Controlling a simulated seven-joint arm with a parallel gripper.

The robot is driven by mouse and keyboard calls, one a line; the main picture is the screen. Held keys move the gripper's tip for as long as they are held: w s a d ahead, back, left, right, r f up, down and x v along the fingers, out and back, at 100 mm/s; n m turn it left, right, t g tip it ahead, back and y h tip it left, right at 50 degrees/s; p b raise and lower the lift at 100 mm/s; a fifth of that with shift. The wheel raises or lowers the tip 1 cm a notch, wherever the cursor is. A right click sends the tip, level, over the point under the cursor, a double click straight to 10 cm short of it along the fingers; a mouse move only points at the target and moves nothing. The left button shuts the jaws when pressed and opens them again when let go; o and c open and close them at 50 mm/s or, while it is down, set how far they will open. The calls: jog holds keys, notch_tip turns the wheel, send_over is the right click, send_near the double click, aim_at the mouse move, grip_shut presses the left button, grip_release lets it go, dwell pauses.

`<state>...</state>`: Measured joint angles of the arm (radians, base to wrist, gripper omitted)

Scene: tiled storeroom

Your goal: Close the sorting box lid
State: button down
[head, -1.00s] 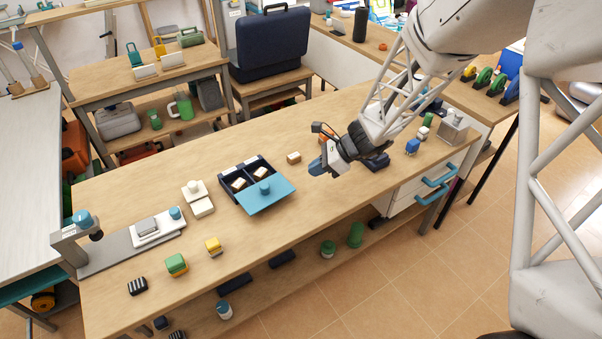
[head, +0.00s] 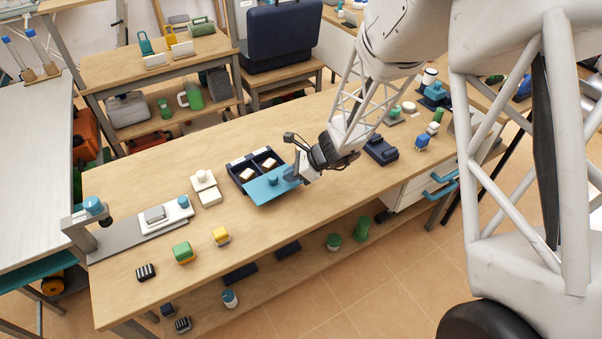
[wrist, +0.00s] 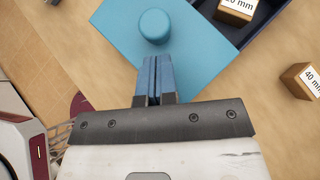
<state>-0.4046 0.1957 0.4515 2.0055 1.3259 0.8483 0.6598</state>
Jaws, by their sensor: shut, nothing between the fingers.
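The sorting box (head: 238,176) is dark navy with compartments and stands on the wooden bench. Its blue lid (head: 262,193) covers only the front part, so the rear compartments with small labelled blocks in them show. A round blue knob (head: 273,180) stands on the lid. My gripper (head: 290,175) is at the lid's right side, close to the knob. In the wrist view the shut, empty fingers (wrist: 156,62) are over the lid (wrist: 110,28), just short of the knob (wrist: 154,26). I cannot tell whether they touch the lid or knob.
A labelled wooden block (wrist: 303,80) lies beside the box. A white block-like item (head: 205,187) stands left of the box, and a grey plate with a device (head: 155,215) farther left. Green (head: 183,252) and yellow (head: 221,237) blocks are near the front edge. Bench in front of the lid is clear.

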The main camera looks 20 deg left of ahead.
jog(key=shift+s+a, duration=0.1)
jog(key=shift+a, duration=0.55)
jog(key=w+a, duration=0.6)
jog(key=a, duration=0.1)
jog(key=shift+w+a, duration=0.15)
jog(key=shift+a, duration=0.15)
jog(key=shift+d, duration=0.1)
